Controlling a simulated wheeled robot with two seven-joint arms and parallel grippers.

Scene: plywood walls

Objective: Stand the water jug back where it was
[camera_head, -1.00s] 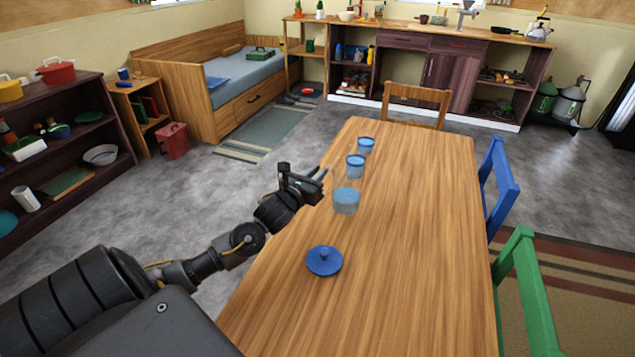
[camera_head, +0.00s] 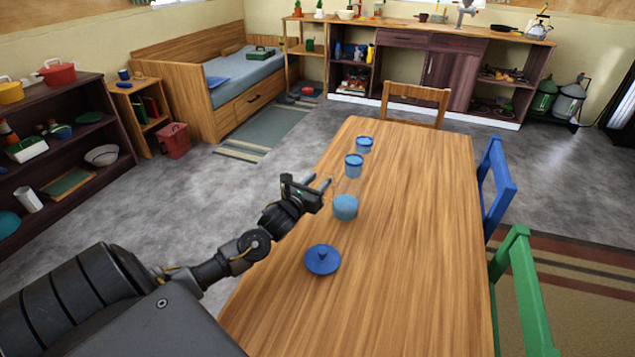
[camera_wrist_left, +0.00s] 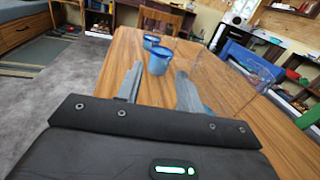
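The water jug (camera_head: 345,207) is clear with blue water low inside, and looks upright over the left part of the table. My left gripper (camera_head: 320,182) is at its upper left in the head view, its fingers apart with the jug's clear side at them. It appears shut on the jug, though the clear wall makes the contact hard to see. In the left wrist view the fingers (camera_wrist_left: 160,85) show a gap, with faint clear outlines to their right. Whether the jug's base touches the table cannot be told. My right gripper is not in view.
Two blue cups (camera_head: 354,165) (camera_head: 364,144) stand in a row behind the jug. The wooden table (camera_head: 420,230) is clear to the right. A blue chair (camera_head: 496,185) and a green chair (camera_head: 525,290) stand at its right side.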

